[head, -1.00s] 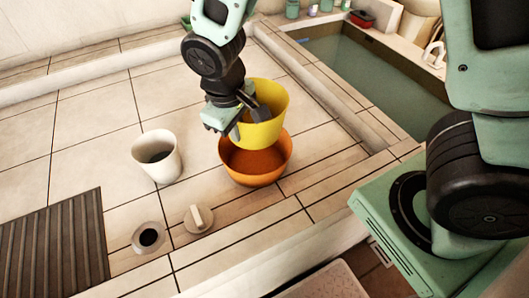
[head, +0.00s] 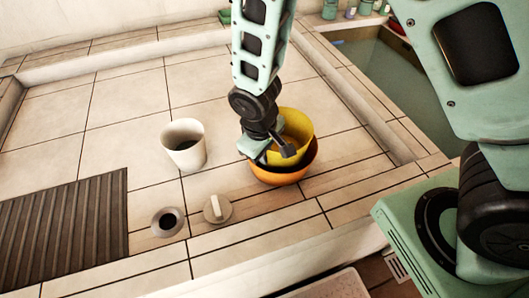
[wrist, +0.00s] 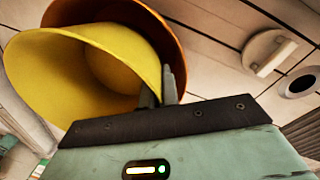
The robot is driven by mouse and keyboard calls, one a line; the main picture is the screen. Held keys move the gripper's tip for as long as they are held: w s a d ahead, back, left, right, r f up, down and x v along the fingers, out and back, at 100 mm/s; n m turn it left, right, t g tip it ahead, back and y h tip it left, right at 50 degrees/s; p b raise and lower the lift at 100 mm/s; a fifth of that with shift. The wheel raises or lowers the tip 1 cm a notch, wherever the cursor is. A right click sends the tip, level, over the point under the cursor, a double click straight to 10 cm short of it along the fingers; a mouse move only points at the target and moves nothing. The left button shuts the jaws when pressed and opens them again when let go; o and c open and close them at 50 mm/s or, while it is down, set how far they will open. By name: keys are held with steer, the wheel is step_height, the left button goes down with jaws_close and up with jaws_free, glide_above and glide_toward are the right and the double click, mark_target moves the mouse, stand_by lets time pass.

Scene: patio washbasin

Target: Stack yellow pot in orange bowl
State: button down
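The yellow pot (head: 300,126) sits inside the orange bowl (head: 285,178), its lower part hidden by the bowl's wall. It leans slightly in the head view. The orange bowl stands on the tiled counter. My gripper (head: 273,154) is at the pot's near-left rim, with one finger inside the pot and one outside. It looks shut on the pot's wall. In the wrist view the fingers (wrist: 160,90) pinch the rim of the yellow pot (wrist: 75,75), and the orange bowl (wrist: 120,15) shows behind it. Whether the pot's base touches the bowl's bottom is hidden.
A white cup (head: 184,146) stands left of the bowl. A round beige knob-like lid (head: 217,209) and a drain hole (head: 168,222) are in front. A dark ribbed mat (head: 65,235) lies at left. A water-filled basin (head: 395,80) is at right. Tiles behind are clear.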

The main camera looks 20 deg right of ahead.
steer(key=shift+f+b, duration=0.4)
steer(key=shift+f, duration=0.25)
steer(key=c, duration=1.7)
jaws_free()
step_height(320, 180, up, 13)
steer(key=s+a, duration=0.1)
steer(key=shift+n+g+y, duration=0.5)
steer(key=shift+y, duration=0.4)
steer(key=s+r, duration=0.2)
steer(key=s, duration=0.3)
steer(key=s+r, duration=0.3)
steer(key=s, duration=0.2)
steer(key=s+r, duration=0.2)
steer(key=s, duration=0.3)
steer(key=shift+s+d+r+p, duration=0.15)
steer(key=shift+s+d+p, duration=0.1)
steer(key=shift+p, duration=0.05)
